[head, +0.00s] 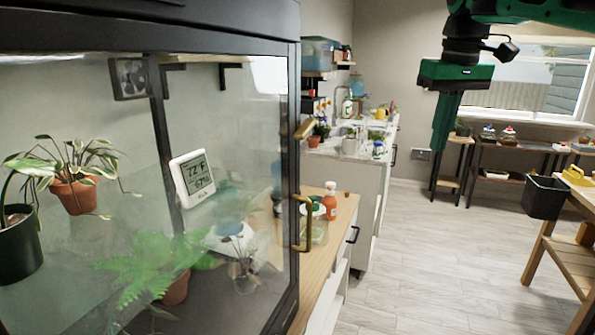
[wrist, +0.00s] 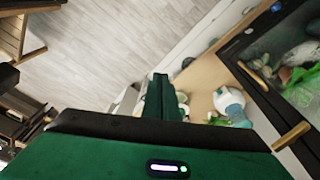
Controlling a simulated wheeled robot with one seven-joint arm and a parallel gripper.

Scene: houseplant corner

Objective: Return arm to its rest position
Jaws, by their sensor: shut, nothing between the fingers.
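My gripper (head: 444,134) is green and hangs pointing down from my arm at the upper right of the head view. Its fingers are together with nothing between them. In the wrist view the closed fingers (wrist: 161,95) point toward the wooden counter (wrist: 205,75). My gripper is apart from everything around it and hangs in free air, right of the glass cabinet (head: 295,170).
The cabinet has a brass handle (head: 306,222) and holds potted plants and a white thermometer display (head: 193,178). An orange-red bottle (head: 329,203) stands on the low counter. A black bin (head: 544,197) hangs by a wooden table (head: 568,258). The middle floor (head: 430,260) is clear.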

